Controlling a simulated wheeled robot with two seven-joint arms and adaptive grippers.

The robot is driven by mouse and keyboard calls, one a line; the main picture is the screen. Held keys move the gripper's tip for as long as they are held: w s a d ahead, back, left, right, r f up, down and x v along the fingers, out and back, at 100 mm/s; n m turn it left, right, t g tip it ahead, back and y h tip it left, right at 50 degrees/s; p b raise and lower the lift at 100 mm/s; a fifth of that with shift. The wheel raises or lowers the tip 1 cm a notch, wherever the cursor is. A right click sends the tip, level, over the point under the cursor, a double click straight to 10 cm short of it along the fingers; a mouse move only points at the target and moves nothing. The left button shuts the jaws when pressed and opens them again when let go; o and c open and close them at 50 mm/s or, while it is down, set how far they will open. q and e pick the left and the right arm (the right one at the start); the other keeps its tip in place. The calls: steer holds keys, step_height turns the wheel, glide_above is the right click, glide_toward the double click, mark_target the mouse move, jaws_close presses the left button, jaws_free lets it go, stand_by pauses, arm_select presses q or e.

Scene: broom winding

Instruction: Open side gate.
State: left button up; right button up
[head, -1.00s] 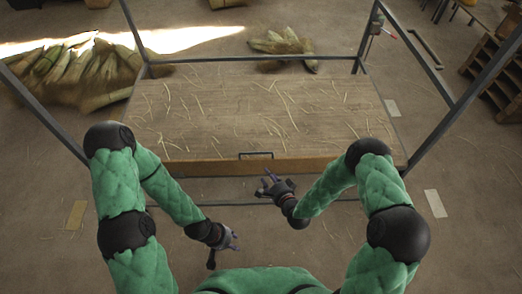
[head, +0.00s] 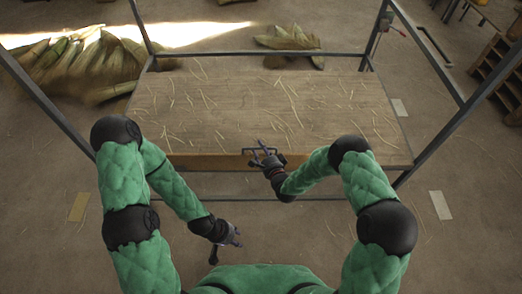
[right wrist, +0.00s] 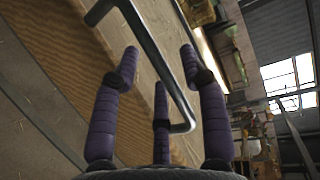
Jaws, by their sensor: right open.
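A wooden board with a dark metal handle forms the near side of the table-like frame; I take this board (head: 215,161) to be the side gate. It stands upright and closed along the near edge. My right gripper (head: 263,153) is at the handle, with its fingers open. In the right wrist view, the handle (right wrist: 150,50) passes between the spread purple fingers (right wrist: 160,85), which are not closed on it. In the head view the gripper covers much of the handle. My left gripper (head: 226,246) is low, away from the board, with its fingers spread and empty.
The wooden top (head: 260,110) has loose straws on it. Dark metal posts (head: 440,140) rise around it. Straw bundles (head: 75,65) lie on the floor at the back left, and another bundle (head: 288,42) lies behind the top. A wooden shelf (head: 497,75) stands at the right.

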steer(key=shift+w+a, duration=0.15)
steer(key=shift+w, duration=0.2)
jaws_close()
